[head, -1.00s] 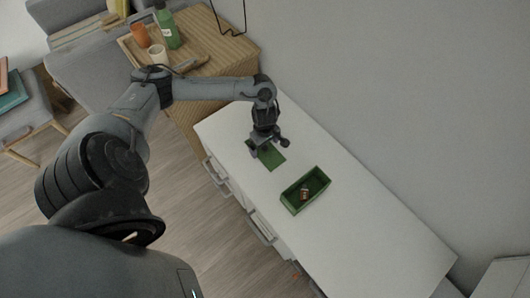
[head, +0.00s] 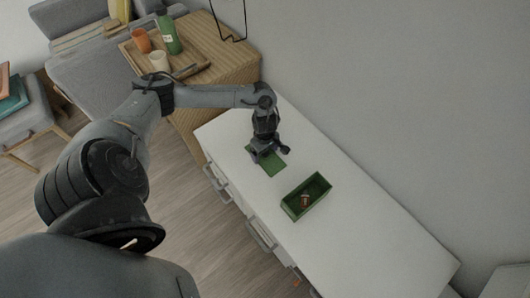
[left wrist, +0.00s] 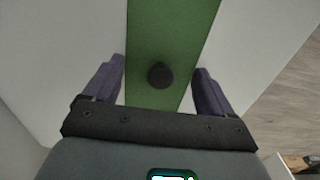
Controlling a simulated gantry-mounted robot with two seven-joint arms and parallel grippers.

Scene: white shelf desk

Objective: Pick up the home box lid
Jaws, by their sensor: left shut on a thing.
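The home box lid is a flat green rectangle (head: 273,167) on the white desk top, partly hidden by my gripper in the head view. In the left wrist view the lid (left wrist: 172,25) runs down the middle, with a round dark knob (left wrist: 160,75) on it. My right gripper is not in view.
A small reddish-brown item (head: 305,201) lies inside the box. The white desk (head: 370,240) is clear to the right of the box, and a wall runs behind it. A wooden side table with a tray (head: 190,67), cups and a green bottle (head: 168,36) stands at the upper left.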

